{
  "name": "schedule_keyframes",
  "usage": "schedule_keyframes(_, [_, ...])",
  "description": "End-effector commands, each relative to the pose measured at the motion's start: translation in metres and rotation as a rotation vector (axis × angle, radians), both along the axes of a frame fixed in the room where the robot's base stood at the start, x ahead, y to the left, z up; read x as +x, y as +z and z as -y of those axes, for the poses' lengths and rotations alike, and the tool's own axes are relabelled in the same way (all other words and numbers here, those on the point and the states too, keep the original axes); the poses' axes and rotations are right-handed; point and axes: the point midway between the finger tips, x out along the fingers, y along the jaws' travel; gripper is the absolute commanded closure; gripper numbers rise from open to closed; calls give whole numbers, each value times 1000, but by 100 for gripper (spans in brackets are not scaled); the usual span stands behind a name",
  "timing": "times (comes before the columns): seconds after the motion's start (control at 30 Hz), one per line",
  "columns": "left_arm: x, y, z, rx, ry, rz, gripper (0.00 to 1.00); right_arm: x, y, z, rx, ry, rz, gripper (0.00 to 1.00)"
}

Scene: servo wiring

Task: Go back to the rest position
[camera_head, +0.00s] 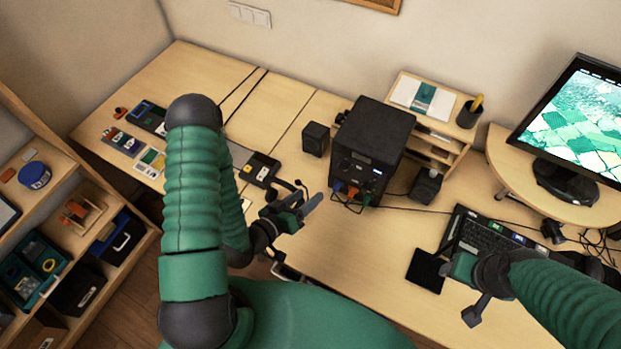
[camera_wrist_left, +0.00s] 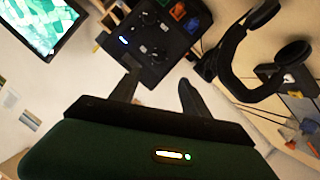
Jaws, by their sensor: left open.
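My left gripper (camera_head: 304,207) is above the desk, left of the black box (camera_head: 370,145) and apart from it. In the left wrist view, its two dark fingers (camera_wrist_left: 157,84) are spread with nothing between them. The box also shows there beyond the fingers (camera_wrist_left: 150,42). Blue, orange and green plugs (camera_head: 353,194) sit at the lower front of the box, with cables running from it. My right gripper (camera_head: 462,290) is at the lower right, over the desk near the dark tablet; its finger opening is unclear.
A keyboard (camera_head: 484,236) and a flat dark tablet (camera_head: 426,270) lie at the right. A monitor (camera_head: 580,122) stands on a raised shelf. A small speaker (camera_head: 316,139) stands left of the box. A dark curved thing with round pads (camera_wrist_left: 245,60) is close to my left gripper.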

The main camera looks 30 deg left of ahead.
Motion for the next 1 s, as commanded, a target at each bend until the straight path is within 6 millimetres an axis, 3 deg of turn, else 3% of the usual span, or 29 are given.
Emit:
schedule_keyframes(0.23, [5, -9, 1, 57, -37, -40, 46, 0, -6, 0, 0, 0, 0, 46])
schedule_keyframes(0.4, [19, -39, -10, 331, -162, -273, 46, 0, -32, 0, 0, 0, 0, 46])
schedule_keyframes(0.47, [19, -41, -18, 428, -183, -382, 46, 0, -41, 0, 0, 0, 0, 46])
schedule_keyframes(0.57, [8, -30, -26, 530, -183, -556, 46, 0, -56, 0, 0, 0, 0, 46])
schedule_keyframes(0.7, [-27, 0, -14, 551, -182, -758, 46, 0, -73, 0, 0, 0, 0, 46])
schedule_keyframes(0.83, [-58, 21, 4, 516, -206, -869, 46, 0, -80, 0, 0, 0, 0, 46])
schedule_keyframes(1.0, [-71, 29, 11, 498, -221, -915, 46, 0, -79, 0, 0, 0, 0, 46])
